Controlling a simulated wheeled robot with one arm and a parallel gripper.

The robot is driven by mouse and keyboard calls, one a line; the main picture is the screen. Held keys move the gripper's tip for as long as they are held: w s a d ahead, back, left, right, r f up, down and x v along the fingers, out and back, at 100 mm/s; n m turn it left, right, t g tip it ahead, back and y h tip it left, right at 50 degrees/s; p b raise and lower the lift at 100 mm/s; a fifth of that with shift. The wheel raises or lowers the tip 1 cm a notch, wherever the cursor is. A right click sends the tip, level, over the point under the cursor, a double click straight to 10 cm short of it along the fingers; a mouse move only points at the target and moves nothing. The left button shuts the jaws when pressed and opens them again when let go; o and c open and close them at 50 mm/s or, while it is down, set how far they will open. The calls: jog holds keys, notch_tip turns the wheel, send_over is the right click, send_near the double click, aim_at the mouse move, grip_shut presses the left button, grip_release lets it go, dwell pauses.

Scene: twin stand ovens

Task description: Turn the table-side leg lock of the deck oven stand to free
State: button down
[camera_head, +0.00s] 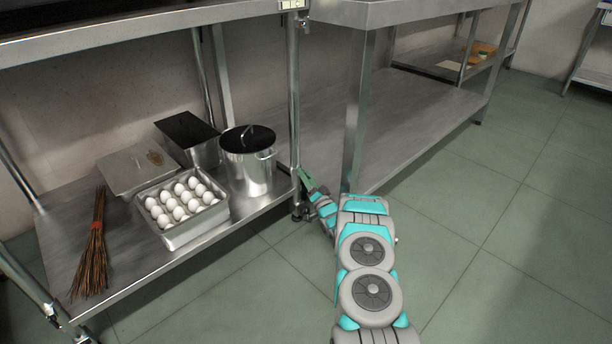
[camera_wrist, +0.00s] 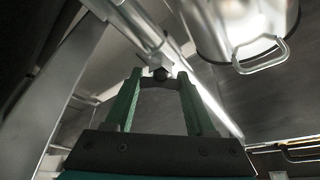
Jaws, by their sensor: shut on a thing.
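The deck oven stand (camera_head: 72,228) is the steel frame with a lower shelf at left in the head view. Its table-side leg (camera_head: 294,100) is the upright beside the steel table, and it runs diagonally at the upper left of the wrist view (camera_wrist: 125,28). My gripper (camera_head: 303,178) reaches low to this leg, just above shelf height. In the wrist view, my two green fingers (camera_wrist: 160,82) are shut on the leg lock, with a small dark knob (camera_wrist: 160,73) between their tips. The lock is too small and hidden in the head view to tell its turn.
The steel table (camera_head: 355,110) stands right of the leg, its own leg close to my arm. A lidded pot (camera_head: 248,165), an egg tray (camera_head: 180,235) and a twig broom (camera_head: 93,250) are on the stand's shelf. Green floor (camera_head: 480,250) is clear at right.

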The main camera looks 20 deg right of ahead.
jog(key=n+y, duration=0.1)
jog(key=n, duration=0.2)
jog(key=n+y+p, duration=0.1)
jog(key=n, duration=0.2)
jog(key=shift+t+y, duration=0.3)
jog(key=shift+y, duration=0.1)
jog(key=shift+f+n+y+p, duration=0.1)
jog(key=shift+n+y+p, duration=0.3)
jog(key=shift+n+y, duration=1.2)
jog(key=shift+n+h, duration=0.4)
jog(key=shift+n, duration=0.2)
jog(key=shift+c, duration=1.2)
grip_release()
